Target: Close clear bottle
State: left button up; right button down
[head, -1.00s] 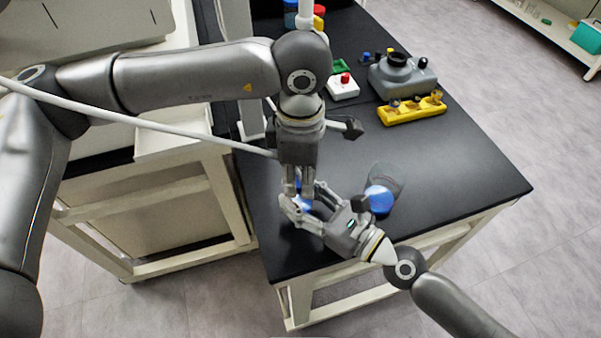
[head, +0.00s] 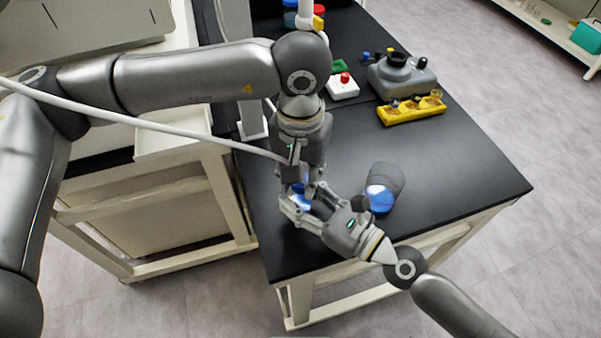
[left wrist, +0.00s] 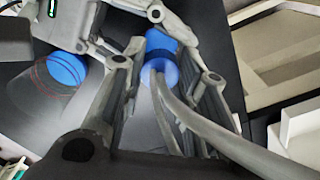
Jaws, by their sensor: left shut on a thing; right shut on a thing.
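A small bottle with a blue cap (head: 299,189) stands near the front left of the black table, mostly hidden by both grippers. My left gripper (head: 301,181) comes down from above and is shut on the cap. In the left wrist view the blue cap (left wrist: 160,72) shows between its fingers, with more blue (left wrist: 160,40) beyond it. My right gripper (head: 301,202) reaches in from the right and is shut on the bottle's body from the side. Whether the cap is fully seated cannot be seen.
A clear vessel with blue contents (head: 381,198) stands just right of my right gripper. A yellow rack (head: 412,110), a grey device (head: 402,76) and a white box with a red button (head: 343,87) stand further back. The table's right side is clear.

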pick_arm(q)
jog(key=m, duration=0.5)
jog(key=shift+m, duration=0.3)
jog(key=m, duration=0.6)
jog(key=o, duration=0.7)
jog(key=shift+r, duration=0.1)
jog(key=shift+r, duration=2.2)
